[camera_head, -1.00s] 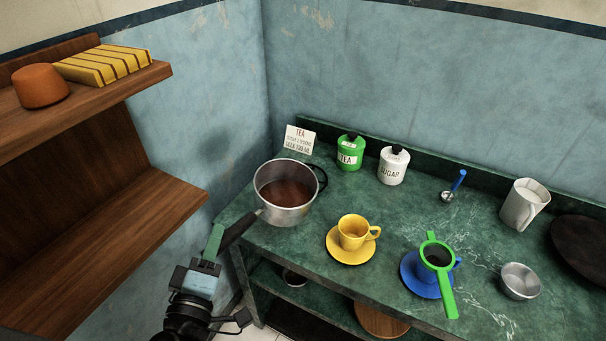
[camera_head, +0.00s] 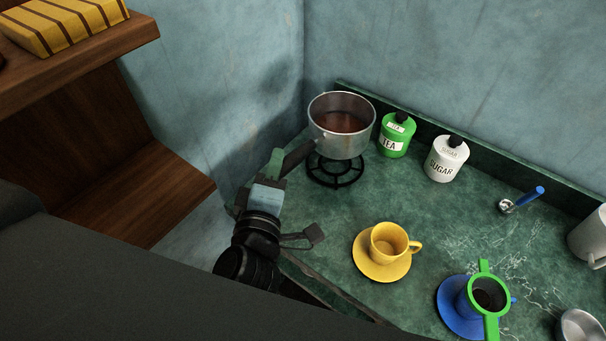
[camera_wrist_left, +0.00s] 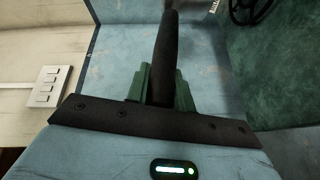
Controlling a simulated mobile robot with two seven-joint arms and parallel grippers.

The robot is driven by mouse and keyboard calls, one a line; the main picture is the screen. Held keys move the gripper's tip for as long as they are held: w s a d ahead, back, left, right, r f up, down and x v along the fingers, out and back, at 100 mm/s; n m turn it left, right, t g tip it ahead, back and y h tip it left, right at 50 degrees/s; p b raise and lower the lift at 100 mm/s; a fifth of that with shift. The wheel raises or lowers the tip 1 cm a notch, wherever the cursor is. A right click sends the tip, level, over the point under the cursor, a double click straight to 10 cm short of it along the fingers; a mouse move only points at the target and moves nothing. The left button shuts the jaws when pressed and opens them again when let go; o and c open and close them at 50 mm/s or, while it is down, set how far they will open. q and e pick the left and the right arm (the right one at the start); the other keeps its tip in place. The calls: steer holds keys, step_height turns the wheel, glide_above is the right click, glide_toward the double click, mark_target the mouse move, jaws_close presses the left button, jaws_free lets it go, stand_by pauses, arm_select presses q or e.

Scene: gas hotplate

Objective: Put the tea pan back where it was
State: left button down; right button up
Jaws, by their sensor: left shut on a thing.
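The tea pan (camera_head: 341,142) is a steel pot with brown tea in it and a dark handle. It is upright, over the far part of the black burner grate (camera_head: 336,182) in the head view, and seems raised above it. My left gripper (camera_head: 277,168) is shut on the pan's handle (camera_head: 298,156), to the left of the pot. The left wrist view shows the handle (camera_wrist_left: 167,45) between the green fingers (camera_wrist_left: 160,86). Part of the grate (camera_wrist_left: 250,8) shows at that view's top right. The pan hides the grate's far side. My right gripper is not in view.
A green tea jar (camera_head: 394,140) stands close to the pan's right, with a white sugar jar (camera_head: 446,163) beyond. A yellow cup (camera_head: 388,244) on its saucer and a blue saucer (camera_head: 449,318) with a green strainer (camera_head: 489,277) stand nearer. The wall is behind.

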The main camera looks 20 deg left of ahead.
arm_select(q)
step_height(320, 180, down, 8)
steer(key=b, duration=0.2)
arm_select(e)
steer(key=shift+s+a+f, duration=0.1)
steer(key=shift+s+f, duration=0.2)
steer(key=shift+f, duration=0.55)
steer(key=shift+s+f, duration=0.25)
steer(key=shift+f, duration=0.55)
arm_select(q)
steer(key=shift+w, duration=0.15)
steer(key=shift+b, duration=0.3)
steer(key=c, duration=1.3)
jaws_free()
steer(key=shift+f, duration=0.15)
steer(key=shift+o, duration=0.5)
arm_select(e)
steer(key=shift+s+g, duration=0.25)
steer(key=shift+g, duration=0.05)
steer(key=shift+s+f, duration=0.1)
